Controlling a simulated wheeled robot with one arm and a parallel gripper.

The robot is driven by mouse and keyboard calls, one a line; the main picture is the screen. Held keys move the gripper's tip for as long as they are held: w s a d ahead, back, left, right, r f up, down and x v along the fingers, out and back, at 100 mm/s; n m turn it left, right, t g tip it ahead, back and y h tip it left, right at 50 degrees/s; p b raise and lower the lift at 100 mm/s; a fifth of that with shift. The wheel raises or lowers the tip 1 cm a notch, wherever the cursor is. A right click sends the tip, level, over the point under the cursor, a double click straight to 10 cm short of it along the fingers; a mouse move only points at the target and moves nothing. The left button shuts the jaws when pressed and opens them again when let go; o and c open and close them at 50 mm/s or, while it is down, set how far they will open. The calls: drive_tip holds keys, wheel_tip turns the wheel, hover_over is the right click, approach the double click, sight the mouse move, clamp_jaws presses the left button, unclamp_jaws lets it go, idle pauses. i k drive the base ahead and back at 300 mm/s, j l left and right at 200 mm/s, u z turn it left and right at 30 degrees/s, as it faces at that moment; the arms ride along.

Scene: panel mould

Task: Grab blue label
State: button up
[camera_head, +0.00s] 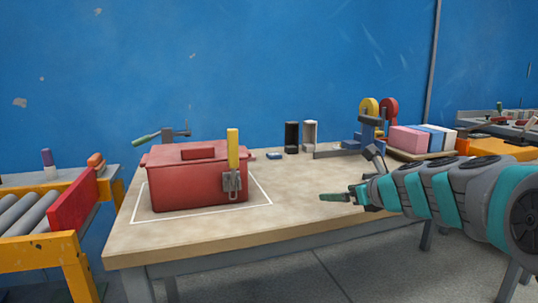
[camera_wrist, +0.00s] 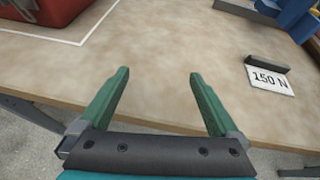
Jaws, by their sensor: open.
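No blue thing is clearly marked as a label. A blue-topped block (camera_head: 431,136) sits between pink and white ones at the table's right. My gripper (camera_head: 336,197) is over the front right of the table, apart from all of these. In the wrist view, the gripper (camera_wrist: 158,82) is open, with two green fingers spread and bare tabletop beyond them.
A stand with yellow and red rolls (camera_head: 369,108) is at the back right. A "150 N" sign (camera_wrist: 270,78) is right of my fingers. The middle of the table (camera_head: 295,182) is clear.

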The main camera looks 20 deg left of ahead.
sight(275, 155)
drive_tip(key=i+j, duration=0.9)
drive_tip(key=j, duration=0.15)
